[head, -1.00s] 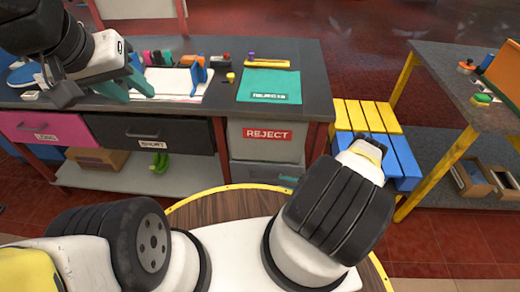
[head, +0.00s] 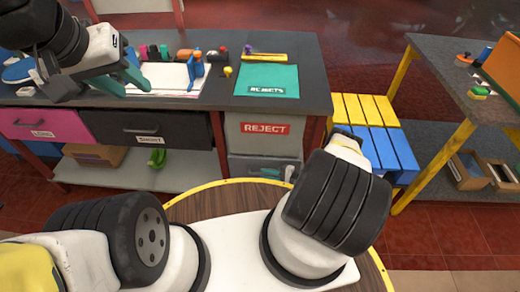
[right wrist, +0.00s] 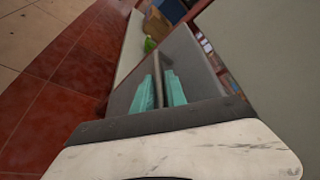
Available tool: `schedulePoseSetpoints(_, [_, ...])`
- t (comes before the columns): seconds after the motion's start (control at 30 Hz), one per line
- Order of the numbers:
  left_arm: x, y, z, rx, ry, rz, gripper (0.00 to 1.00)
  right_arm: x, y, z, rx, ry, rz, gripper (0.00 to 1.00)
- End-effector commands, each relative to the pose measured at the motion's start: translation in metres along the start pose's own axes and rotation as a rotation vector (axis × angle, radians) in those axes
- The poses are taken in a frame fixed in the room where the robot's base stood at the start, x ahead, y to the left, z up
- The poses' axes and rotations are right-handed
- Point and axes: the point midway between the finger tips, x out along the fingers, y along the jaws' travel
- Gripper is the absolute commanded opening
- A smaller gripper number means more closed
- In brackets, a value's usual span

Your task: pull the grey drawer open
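The grey drawer (head: 246,165) is the lower front in the grey unit, under the panel labelled REJECT, in the head view. It looks shut, though my right arm hides part of it. My right gripper (head: 272,173) is at this front, partly hidden behind my arm. In the right wrist view its teal fingers (right wrist: 160,92) are apart, one on each side of a dark bar handle (right wrist: 157,66) on a grey front (right wrist: 190,62). A narrow gap shows beside the bar, so I see no firm grip. My left gripper (head: 112,82) is open and empty above the tabletop at left.
The dark workbench (head: 310,75) carries a teal REJECTS mat (head: 268,78), white paper and small items. A pink drawer (head: 38,124) and black drawer (head: 150,130) are to the left. A yellow and blue slatted stand (head: 375,125) is to the right. Red floor is open beyond.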

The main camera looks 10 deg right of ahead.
Motion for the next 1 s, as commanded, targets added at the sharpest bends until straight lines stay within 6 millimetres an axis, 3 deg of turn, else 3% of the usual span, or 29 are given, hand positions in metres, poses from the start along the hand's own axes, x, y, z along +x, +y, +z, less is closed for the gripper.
schedulePoseSetpoints(0.07, [0.0000,0.0000,0.0000,0.000,0.000,0.000,0.36,-0.0001,0.0000,0.0000,0.000,0.000,0.000,0.00])
schedulePoseSetpoints(1.0, [0.0000,0.0000,0.0000,0.000,0.000,0.000,0.36,-0.0006,0.0002,0.0001,0.000,0.000,0.001,0.00])
